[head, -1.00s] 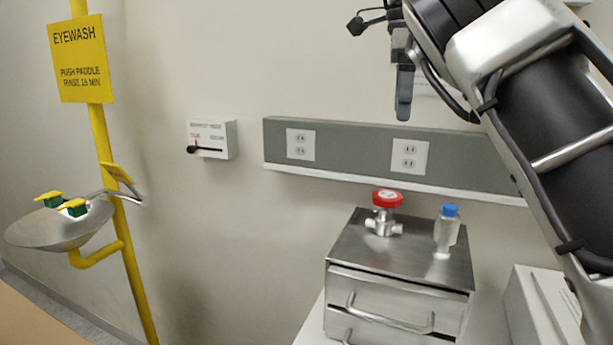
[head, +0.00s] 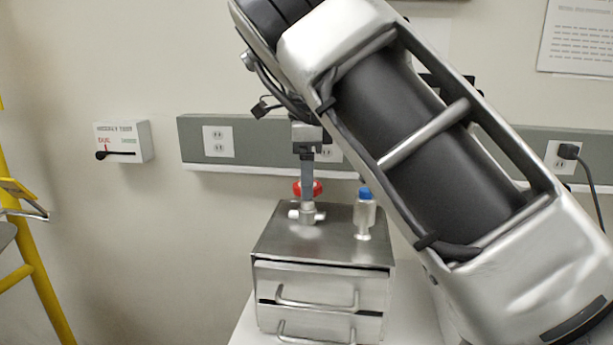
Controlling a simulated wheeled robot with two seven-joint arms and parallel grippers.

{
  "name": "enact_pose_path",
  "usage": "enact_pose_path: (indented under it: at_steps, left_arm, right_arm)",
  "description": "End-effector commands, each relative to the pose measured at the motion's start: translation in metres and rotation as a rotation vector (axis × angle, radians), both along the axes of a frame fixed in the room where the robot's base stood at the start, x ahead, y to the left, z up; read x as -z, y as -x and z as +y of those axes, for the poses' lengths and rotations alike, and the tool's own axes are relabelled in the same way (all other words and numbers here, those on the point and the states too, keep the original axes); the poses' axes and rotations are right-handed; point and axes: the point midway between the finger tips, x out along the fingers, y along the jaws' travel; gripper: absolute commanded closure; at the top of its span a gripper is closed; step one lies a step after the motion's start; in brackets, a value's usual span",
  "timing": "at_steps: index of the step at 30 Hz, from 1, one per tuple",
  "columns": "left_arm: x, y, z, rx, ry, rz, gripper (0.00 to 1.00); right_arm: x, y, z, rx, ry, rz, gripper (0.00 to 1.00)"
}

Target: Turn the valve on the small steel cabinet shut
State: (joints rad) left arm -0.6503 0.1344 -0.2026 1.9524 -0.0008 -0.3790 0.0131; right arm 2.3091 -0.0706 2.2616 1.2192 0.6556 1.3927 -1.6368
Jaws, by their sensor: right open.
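The small steel cabinet (head: 285,240) stands on a white surface in the lower middle of the head view, with two drawers and bar handles. The valve on its top has a red round handle (head: 318,188) and a metal body (head: 307,214). My right gripper (head: 307,193) points down at the valve. Its near finger overlaps the middle of the red handle in the picture and hides part of it. The jaws are open; I cannot tell whether they touch the handle. My left gripper is out of view.
A clear bottle with a blue cap (head: 364,215) stands on the cabinet top, right of the valve. A grey outlet strip (head: 260,150) runs along the wall behind. A white wall box with a black lever (head: 123,142) is at left. My right arm covers much of the right side.

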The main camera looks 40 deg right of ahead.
Motion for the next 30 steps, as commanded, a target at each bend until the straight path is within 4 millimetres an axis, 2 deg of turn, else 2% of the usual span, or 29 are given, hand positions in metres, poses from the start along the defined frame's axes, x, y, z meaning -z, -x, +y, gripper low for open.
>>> enact_pose_path:
  at_steps: [11,15,16,23,30]
  left_arm:
    - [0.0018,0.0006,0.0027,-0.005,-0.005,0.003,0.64]
    - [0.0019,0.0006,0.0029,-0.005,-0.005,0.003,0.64]
    - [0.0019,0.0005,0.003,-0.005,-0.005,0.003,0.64]
    - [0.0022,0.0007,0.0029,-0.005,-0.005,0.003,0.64]
    - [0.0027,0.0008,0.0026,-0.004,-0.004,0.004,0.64]
  right_arm:
    - [0.0058,-0.0001,0.0,0.0,0.001,-0.001,0.3]
    - [0.0057,-0.0001,0.0,0.0,0.001,-0.001,0.69]
    - [0.0056,-0.0002,-0.0001,0.0,0.001,-0.002,0.74]
    - [0.0055,-0.0002,-0.0001,0.009,0.001,-0.002,0.74]
    - [0.0058,-0.0001,-0.0001,0.089,0.002,0.001,0.74]
